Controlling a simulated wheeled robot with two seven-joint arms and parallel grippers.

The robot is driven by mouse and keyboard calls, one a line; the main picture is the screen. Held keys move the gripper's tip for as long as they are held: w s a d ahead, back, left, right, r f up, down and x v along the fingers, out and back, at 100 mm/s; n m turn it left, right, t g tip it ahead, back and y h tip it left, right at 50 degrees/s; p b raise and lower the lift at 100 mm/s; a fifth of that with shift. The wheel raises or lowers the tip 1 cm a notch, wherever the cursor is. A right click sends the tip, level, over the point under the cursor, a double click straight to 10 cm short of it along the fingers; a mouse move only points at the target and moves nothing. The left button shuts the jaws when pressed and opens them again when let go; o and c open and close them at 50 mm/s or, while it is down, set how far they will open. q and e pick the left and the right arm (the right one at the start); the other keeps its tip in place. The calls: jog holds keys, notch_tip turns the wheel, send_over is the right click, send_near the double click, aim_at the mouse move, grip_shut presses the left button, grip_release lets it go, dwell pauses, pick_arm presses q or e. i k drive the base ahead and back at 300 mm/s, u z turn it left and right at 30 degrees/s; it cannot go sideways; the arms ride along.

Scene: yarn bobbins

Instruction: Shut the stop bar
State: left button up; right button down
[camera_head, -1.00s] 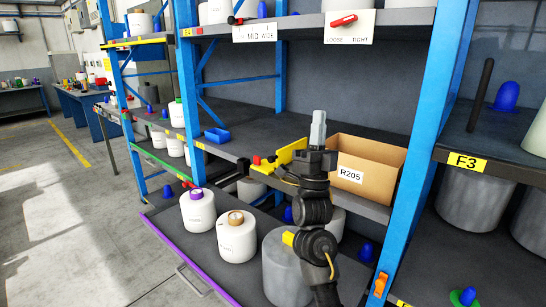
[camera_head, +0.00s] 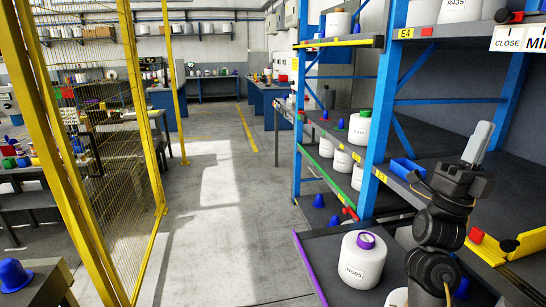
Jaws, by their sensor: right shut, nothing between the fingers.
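A yellow bar (camera_head: 487,248) that looks like the stop bar lies along the front of the rack's middle shelf at the lower right. A red block (camera_head: 476,235) and a black knob (camera_head: 509,245) sit at it. Its right part runs out of the picture, and I cannot tell whether it is open or shut. My right gripper (camera_head: 480,140) points upward, shut and empty, in front of the shelf, above and left of the black knob. It is apart from the bar. My left gripper is not in view.
A white bobbin with a purple top (camera_head: 362,260) stands on the purple-edged low tray (camera_head: 310,268). A blue bin (camera_head: 407,168) sits on the middle shelf behind my arm. Blue rack posts (camera_head: 378,130) stand close by. A yellow fence (camera_head: 125,150) stands left; the aisle floor (camera_head: 225,225) is clear.

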aim_at(377, 42)
jog(key=u, duration=0.3)
jog(key=i, duration=2.35)
jog(key=z, duration=0.25)
jog(key=i, duration=1.7)
jog(key=z, duration=0.25)
